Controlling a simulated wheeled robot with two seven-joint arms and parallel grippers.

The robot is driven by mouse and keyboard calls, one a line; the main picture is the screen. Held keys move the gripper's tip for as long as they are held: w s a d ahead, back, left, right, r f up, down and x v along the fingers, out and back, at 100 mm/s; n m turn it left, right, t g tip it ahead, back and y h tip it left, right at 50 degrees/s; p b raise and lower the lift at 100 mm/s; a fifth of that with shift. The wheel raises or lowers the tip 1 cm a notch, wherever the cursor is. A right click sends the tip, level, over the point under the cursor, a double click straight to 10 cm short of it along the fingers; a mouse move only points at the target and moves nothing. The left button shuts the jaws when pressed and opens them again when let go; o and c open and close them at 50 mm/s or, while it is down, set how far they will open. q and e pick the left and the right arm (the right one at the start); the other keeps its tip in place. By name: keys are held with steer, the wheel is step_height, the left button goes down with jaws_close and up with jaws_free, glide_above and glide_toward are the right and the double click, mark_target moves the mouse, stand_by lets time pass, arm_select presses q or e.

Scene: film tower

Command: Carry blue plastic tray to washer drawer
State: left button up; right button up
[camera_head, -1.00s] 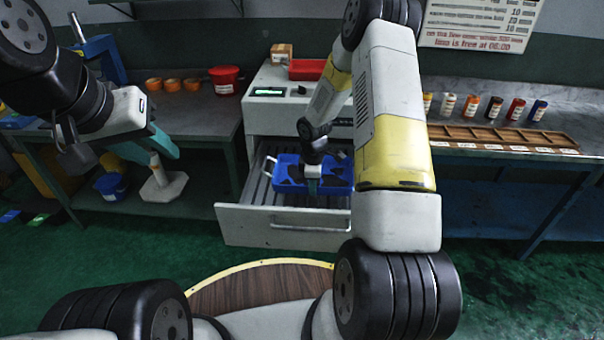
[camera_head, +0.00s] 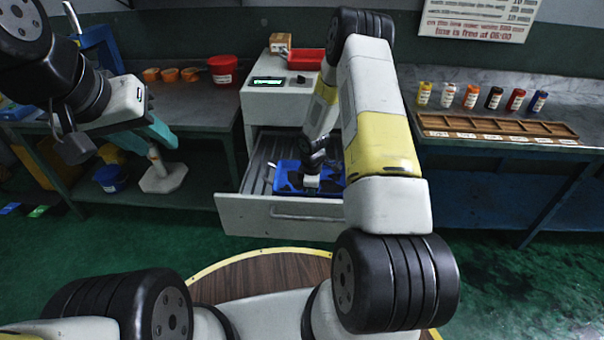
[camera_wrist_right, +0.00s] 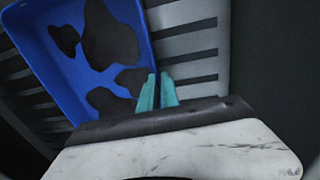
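The blue plastic tray (camera_head: 284,180), stained with dark patches, is down inside the open washer drawer (camera_head: 262,214), behind its front wall. My right gripper (camera_head: 311,182) reaches down over the tray. In the right wrist view, its teal fingers (camera_wrist_right: 158,92) are close together at the edge of the tray (camera_wrist_right: 62,75), with the tray's rim running between them. They look shut on that rim. Grey drawer slats show beside the tray. My left gripper (camera_head: 161,132) hangs at the left, away from the tray; its finger gap cannot be made out.
The white washer (camera_head: 283,105) has a red bin (camera_head: 307,59) and a small box (camera_head: 280,42) on top. The left bench holds orange bowls and a red bucket (camera_head: 222,69). The right bench holds several canisters and a wooden rack (camera_head: 495,129). Green floor is clear in front.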

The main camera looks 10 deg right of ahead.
steer(key=o, duration=0.3)
steer(key=shift+r, duration=0.1)
steer(key=s+r+m+t, duration=0.1)
steer(key=s+r+m, duration=0.15)
steer(key=r, duration=0.95)
steer(key=s+r+m+t, duration=0.15)
steer(key=s+r, duration=0.25)
steer(key=r, duration=0.8)
steer(key=s+r+m, duration=0.3)
steer(key=s+r, duration=0.1)
steer(key=r, duration=0.8)
steer(key=s+a+r+m+t, duration=0.1)
steer(key=s+r+m, duration=0.1)
steer(key=s, duration=0.3)
steer(key=s+a+r+m+y, duration=0.1)
steer(key=s+a+r+m, duration=0.1)
steer(key=s+r, duration=0.2)
steer(key=s+a+r+m+t+y, duration=0.1)
steer(key=s+r+m, duration=0.2)
steer(key=s, duration=0.4)
steer(key=shift+s+a+r+t, duration=0.3)
steer(key=shift+a+t, duration=0.05)
